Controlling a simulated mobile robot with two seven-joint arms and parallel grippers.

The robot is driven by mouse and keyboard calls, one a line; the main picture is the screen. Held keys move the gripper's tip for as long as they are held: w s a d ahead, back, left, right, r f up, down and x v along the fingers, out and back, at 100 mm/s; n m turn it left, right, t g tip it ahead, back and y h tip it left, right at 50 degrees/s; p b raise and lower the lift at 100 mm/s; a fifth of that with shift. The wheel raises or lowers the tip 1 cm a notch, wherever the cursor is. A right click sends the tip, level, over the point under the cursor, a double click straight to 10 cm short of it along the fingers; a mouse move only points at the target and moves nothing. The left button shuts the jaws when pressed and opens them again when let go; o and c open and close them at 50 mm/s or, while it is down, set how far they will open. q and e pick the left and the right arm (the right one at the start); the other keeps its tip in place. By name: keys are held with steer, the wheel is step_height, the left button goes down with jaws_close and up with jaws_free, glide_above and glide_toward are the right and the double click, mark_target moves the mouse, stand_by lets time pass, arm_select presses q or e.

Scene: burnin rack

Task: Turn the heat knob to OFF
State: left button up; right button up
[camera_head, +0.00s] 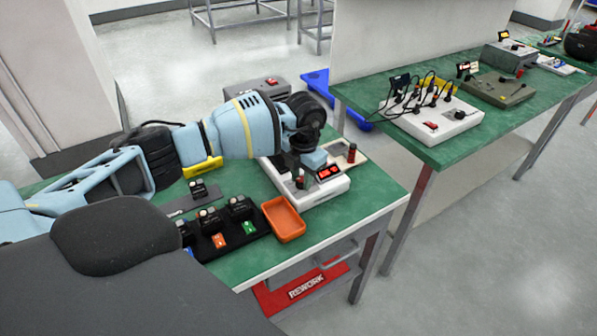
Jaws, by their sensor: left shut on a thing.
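A white control unit (322,193) with a lit red display (328,172) sits at the right end of the near green bench. My left arm reaches across the bench from the left. My left gripper (303,168) points down over the back left part of this unit, beside the display. It is shut on what appears to be the heat knob; the wrist and fingers hide most of it, so its pointer and markings cannot be read. A small dark, red-topped part (300,180) shows just below the fingers. My right gripper is not in view.
An orange tray (284,219) and a black rack (222,241) with small modules stand in front and left of the unit. A beige plate with a red-topped part (351,152) lies behind it. A second green bench (440,153) holds wired equipment.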

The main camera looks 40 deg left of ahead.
arm_select(q)
steer(key=n+p, duration=0.1)
steer(key=n, duration=0.1)
steer(key=n+p, duration=0.1)
steer(key=n, duration=0.2)
steer(key=shift+w+r+n+p, duration=0.15)
steer(key=shift+r+n+p, duration=0.15)
steer(key=shift+r+p, duration=0.1)
steer(key=n+p, duration=0.1)
steer(key=n, duration=0.3)
steer(key=shift+f+p, duration=0.1)
steer(key=shift+p, duration=0.3)
steer(key=shift+w+n+p, duration=0.1)
steer(key=shift+n+p, duration=0.25)
steer(key=shift+n, duration=0.85)
steer(key=shift+f+n, duration=0.1)
steer(key=shift+n, duration=0.2)
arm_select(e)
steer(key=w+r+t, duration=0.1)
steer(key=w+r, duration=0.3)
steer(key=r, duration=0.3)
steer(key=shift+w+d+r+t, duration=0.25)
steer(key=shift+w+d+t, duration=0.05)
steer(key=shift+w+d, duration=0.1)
arm_select(q)
steer(key=o, duration=1)
steer(key=shift+f, duration=0.15)
